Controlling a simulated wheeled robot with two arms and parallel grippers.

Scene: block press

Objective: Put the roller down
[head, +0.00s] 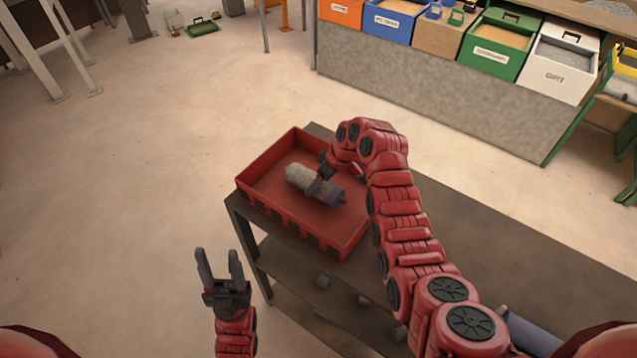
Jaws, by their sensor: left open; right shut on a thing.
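The roller (302,178) has a pale fuzzy sleeve and a darker bluish end. It is at the red tray (290,224), inside its outline in the head view. My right gripper (321,185) is shut on the roller near its middle, reaching over the tray from the right. I cannot tell whether the roller touches the tray floor. My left gripper (220,262) is open and empty, in front of the bench and left of its near corner, with its fingers pointing up. My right wrist hides part of the tray's right side.
The tray stands on the left end of a dark bench (520,265), with a lower shelf (300,280) holding small grey pieces. Coloured bins, including a green bin (497,45) and a white bin (560,65), stand on a counter behind.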

